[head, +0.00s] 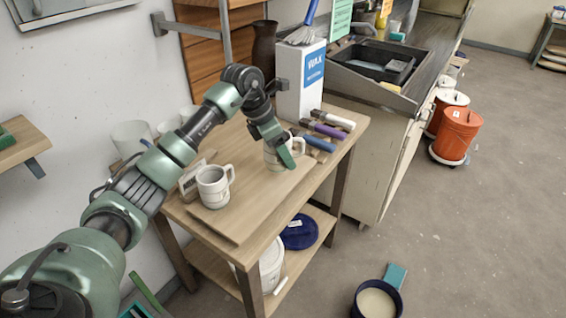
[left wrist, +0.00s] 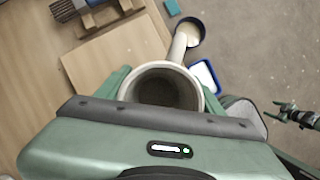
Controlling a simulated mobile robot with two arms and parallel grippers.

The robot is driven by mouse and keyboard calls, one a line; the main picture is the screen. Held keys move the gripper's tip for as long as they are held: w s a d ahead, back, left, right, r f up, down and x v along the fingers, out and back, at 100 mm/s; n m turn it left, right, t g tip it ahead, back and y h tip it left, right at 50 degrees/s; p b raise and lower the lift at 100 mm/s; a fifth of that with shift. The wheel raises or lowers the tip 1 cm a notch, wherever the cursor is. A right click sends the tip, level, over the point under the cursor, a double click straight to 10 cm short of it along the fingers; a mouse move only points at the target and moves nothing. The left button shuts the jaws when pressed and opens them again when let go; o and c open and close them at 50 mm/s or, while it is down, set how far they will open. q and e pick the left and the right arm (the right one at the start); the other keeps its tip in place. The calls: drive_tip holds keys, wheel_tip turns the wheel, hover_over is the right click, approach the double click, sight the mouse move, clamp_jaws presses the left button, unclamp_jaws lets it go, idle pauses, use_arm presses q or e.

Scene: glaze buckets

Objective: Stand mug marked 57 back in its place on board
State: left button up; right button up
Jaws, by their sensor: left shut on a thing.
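My left gripper (head: 284,150) is shut on a pale mug (head: 271,157) near the board's far end. In the left wrist view this mug (left wrist: 160,88) is between the fingers, its opening facing the camera and its handle pointing up the picture. No number is readable on it. I cannot tell whether its base touches the wooden board (head: 238,222). A second pale mug (head: 213,188) stands upright on the board's near part, handle to the right. A dark jointed part at the right edge of the left wrist view may be my right gripper (left wrist: 282,111); its state is unclear.
Tools with purple and blue handles (head: 324,130) lie beside the held mug. A white WAX box (head: 302,82) stands behind them. Pale vessels (head: 131,137) stand at the table's back left. A bowl of cream liquid (head: 376,300) is on the floor.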

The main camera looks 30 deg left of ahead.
sight(283, 164)
use_arm(q)
drive_tip(key=shift+f, duration=0.55)
wheel_tip(283, 164, down, 3)
drive_tip(key=shift+f+p, duration=0.1)
drive_tip(key=shift+p, duration=0.3)
drive_tip(key=shift+f, duration=0.25)
use_arm(e)
drive_tip(key=shift+s+d+r, duration=0.15)
drive_tip(key=shift+r, duration=0.3)
use_arm(q)
drive_tip(key=o, duration=1.7)
drive_tip(key=shift+f, duration=0.1)
